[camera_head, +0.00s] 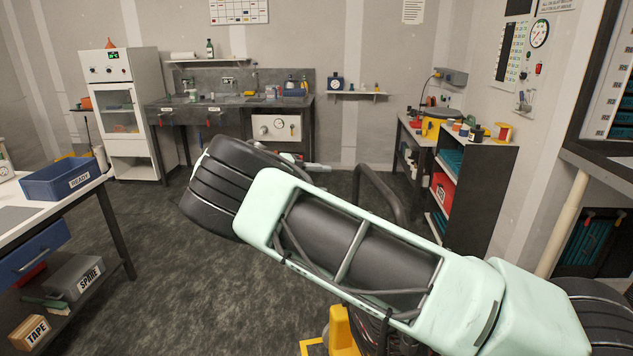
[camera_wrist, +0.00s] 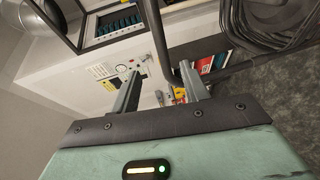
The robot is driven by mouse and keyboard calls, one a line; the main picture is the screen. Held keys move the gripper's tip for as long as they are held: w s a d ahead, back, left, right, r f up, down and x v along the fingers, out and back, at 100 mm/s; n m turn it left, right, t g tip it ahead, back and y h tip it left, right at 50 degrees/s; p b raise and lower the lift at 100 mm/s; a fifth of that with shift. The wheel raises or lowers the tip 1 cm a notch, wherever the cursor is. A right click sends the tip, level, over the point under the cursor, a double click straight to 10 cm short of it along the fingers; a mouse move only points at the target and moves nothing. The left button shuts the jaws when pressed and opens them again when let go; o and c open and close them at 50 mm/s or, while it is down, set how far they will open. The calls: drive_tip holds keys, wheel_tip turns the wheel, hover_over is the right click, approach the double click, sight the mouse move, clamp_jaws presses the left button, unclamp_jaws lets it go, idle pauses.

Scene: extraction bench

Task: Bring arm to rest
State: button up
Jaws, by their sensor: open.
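My arm (camera_head: 350,245) stretches across the head view from the lower right to the middle, raised above the floor. In the wrist view my gripper (camera_wrist: 160,92) shows two grey fingers set apart, with nothing between them. The fingers point toward the wall panel and the shelf side of the room, and they touch nothing that I can see. In the head view the gripper is mostly hidden behind the dark wrist end of my arm; only a grey part shows beyond it.
A table with a blue READY bin (camera_head: 62,180) stands at the left. A dark shelf unit (camera_head: 480,190) stands to the right behind my arm. A white cabinet (camera_head: 125,115) and a sink bench (camera_head: 230,95) line the back. Open floor (camera_head: 150,270) lies left of my arm.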

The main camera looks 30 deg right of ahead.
idle(0.3)
drive_tip(key=s+a+f+n+y, duration=0.2)
drive_tip(key=s+a+f+y, duration=0.1)
drive_tip(key=s+a+y, duration=0.3)
drive_tip(key=s+a+f+n+y, duration=0.2)
drive_tip(key=s+a+f+y, duration=0.15)
drive_tip(key=s, duration=0.45)
drive_tip(key=s+a+r+n+t+y, duration=0.1)
drive_tip(key=s+a, duration=0.3)
drive_tip(key=s, duration=0.4)
drive_tip(key=s+a+r+n+t+y, duration=0.1)
drive_tip(key=s+a+r+n+y, duration=0.2)
drive_tip(key=s, duration=0.6)
drive_tip(key=s+a+r+n+t+y, duration=0.1)
drive_tip(key=s+a+r+n+y, duration=0.1)
drive_tip(key=s+a, duration=0.4)
drive_tip(key=s+r, duration=0.1)
drive_tip(key=s, duration=0.2)
drive_tip(key=shift+s+a, duration=0.2)
drive_tip(key=shift+a, duration=0.1)
